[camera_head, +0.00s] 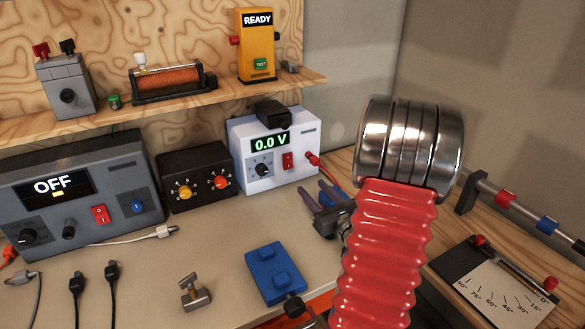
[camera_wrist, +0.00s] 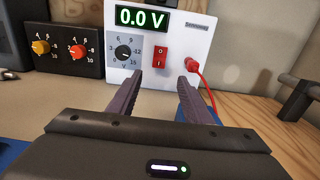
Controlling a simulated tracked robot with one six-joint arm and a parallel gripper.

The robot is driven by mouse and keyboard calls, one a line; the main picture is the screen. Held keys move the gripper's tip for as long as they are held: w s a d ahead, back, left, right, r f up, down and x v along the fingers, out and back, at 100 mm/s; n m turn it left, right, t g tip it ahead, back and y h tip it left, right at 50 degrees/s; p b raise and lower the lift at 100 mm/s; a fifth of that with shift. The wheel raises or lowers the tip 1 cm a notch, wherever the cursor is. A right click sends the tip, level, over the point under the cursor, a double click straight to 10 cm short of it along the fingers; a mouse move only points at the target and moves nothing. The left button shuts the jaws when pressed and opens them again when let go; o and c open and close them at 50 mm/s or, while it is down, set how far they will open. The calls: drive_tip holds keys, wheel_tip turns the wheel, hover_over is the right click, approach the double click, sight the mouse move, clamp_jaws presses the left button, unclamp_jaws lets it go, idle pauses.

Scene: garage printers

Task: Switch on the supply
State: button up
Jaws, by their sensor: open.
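A white box (camera_head: 302,139) with a lit green 0.0 V display stands at the back of the bench; it fills the upper wrist view (camera_wrist: 202,34). Its front has a black dial (camera_wrist: 124,53), a red rocker switch (camera_wrist: 160,58) and a red plug (camera_wrist: 193,66) with a red lead.
A black box (camera_head: 194,160) with yellow and red knobs stands left of the white box. A blue block (camera_head: 275,272) lies in front, near my arm. A shelf (camera_head: 215,98) with several devices hangs above. Loose cables lie at the left front.

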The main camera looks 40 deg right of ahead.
sight(289, 163)
drive_tip(key=x, duration=1.4)
drive_tip(key=shift+a, duration=0.1)
drive_tip(key=shift+c, duration=0.4)
drive_tip(key=c, duration=1)
drive_tip(key=shift+f, duration=0.1)
drive_tip(key=shift+f+t, duration=0.1)
drive_tip(key=shift+t, duration=0.4)
